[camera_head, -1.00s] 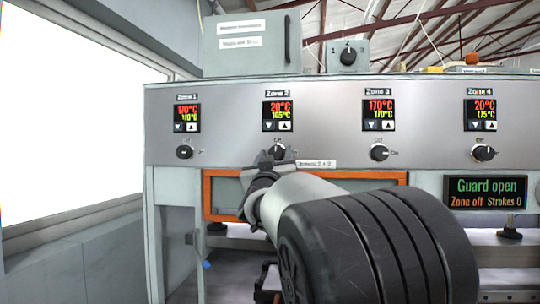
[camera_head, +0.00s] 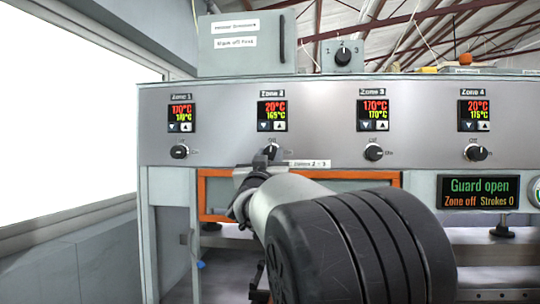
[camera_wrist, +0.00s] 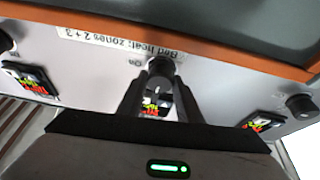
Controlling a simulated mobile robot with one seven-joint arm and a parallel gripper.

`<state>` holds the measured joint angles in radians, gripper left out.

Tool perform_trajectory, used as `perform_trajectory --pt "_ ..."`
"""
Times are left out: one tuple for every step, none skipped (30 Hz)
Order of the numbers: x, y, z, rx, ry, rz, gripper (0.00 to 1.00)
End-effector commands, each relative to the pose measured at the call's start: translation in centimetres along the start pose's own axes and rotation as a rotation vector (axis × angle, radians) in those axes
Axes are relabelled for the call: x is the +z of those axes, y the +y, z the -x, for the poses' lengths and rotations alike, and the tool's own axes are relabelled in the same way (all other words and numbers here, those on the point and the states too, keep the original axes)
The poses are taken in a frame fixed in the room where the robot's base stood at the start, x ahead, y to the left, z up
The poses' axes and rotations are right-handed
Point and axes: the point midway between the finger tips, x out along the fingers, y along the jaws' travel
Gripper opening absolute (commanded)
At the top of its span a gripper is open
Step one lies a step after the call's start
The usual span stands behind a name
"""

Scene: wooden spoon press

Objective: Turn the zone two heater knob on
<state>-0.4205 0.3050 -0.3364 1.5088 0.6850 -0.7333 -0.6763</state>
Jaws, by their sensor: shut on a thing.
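The zone two heater knob (camera_head: 270,151) is a small dark knob on the grey panel, below the Zone 2 display (camera_head: 272,111). That display shows a red 20°C over a smaller yellow figure. My gripper (camera_head: 252,170) is at the knob from below and hides part of it in the head view. In the wrist view the knob (camera_wrist: 160,63) sits between the tips of my gripper (camera_wrist: 153,76), which is shut on it. An "On" mark shows beside it there. The knob's exact pointer angle is too small to tell.
Knobs for zone one (camera_head: 179,152), zone three (camera_head: 373,153) and zone four (camera_head: 476,153) line the same panel. An orange-framed guard (camera_head: 215,214) lies just below. A status screen (camera_head: 479,192) reads "Guard open" and "Zone off".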

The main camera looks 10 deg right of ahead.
Motion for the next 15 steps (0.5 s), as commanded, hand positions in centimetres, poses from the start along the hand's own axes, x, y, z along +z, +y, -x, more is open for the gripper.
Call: perform_trajectory --pt "-0.03 -0.05 -0.06 0.012 -0.002 -0.026 0.10" --pt "-0.02 -0.08 -0.06 0.020 -0.004 -0.047 0.10" --pt "-0.04 -0.10 -0.07 0.031 -0.005 -0.076 0.10" --pt "-0.05 -0.10 -0.08 0.041 -0.006 -0.098 0.10" --pt "-0.07 -0.10 -0.09 0.051 -0.007 -0.121 0.10" --pt "-0.13 -0.11 -0.10 0.064 -0.008 -0.155 0.10" --pt "-0.16 -0.12 -0.11 0.075 -0.009 -0.181 0.10" --pt "-0.17 -0.14 -0.12 0.085 -0.011 -0.207 0.10" --pt "-0.18 -0.12 -0.14 0.101 -0.012 -0.242 0.10" --pt "-0.16 -0.14 -0.14 0.112 -0.014 -0.268 0.10" --pt "-0.16 -0.19 -0.14 0.121 -0.016 -0.295 0.10" --pt "-0.18 -0.17 -0.15 0.137 -0.017 -0.330 0.10" --pt "-0.23 -0.16 -0.16 0.148 -0.017 -0.357 0.10" --pt "-0.25 -0.19 -0.16 0.158 -0.019 -0.384 0.10" --pt "-0.29 -0.23 -0.17 0.172 -0.021 -0.419 0.10"
